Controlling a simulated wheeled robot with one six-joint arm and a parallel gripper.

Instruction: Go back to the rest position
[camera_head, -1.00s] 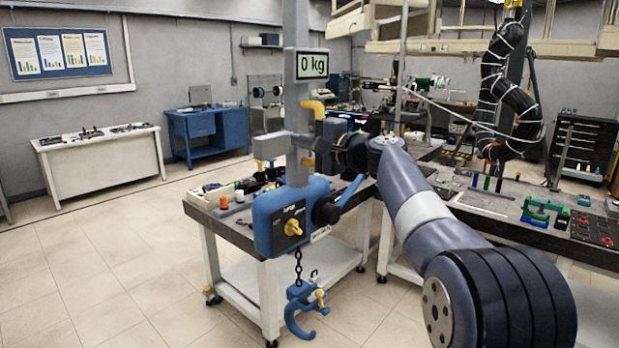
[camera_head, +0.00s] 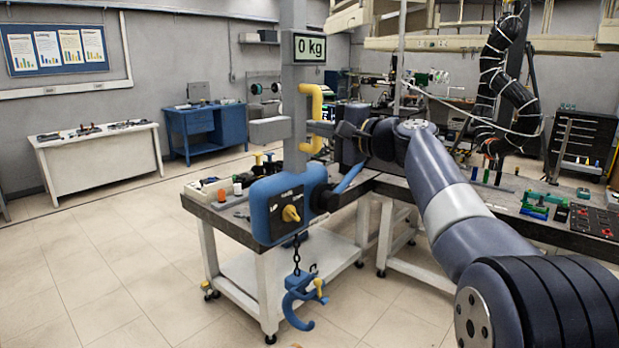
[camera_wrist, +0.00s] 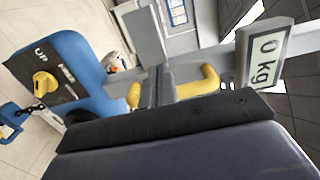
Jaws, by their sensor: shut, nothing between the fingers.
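My gripper (camera_head: 324,128) is shut and empty, at the end of my arm reaching in from the right. In the wrist view its fingers (camera_wrist: 158,86) appear close together in front of the yellow handle. The yellow handle (camera_head: 312,118) is on the grey upright of a hoist; I cannot tell whether the fingers touch it. The upright carries a display (camera_head: 310,47) reading 0 kg. The hoist's blue body (camera_head: 283,207) has a yellow knob (camera_head: 291,213), and a blue hook (camera_head: 302,299) hangs below it on a chain, with nothing on it.
A workbench (camera_head: 236,227) with small tools stands behind the hoist. Another bench top (camera_head: 480,208) lies behind my arm. A white table (camera_head: 102,163) and a blue desk (camera_head: 208,137) stand by the back wall. The floor at the left (camera_head: 90,265) is clear.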

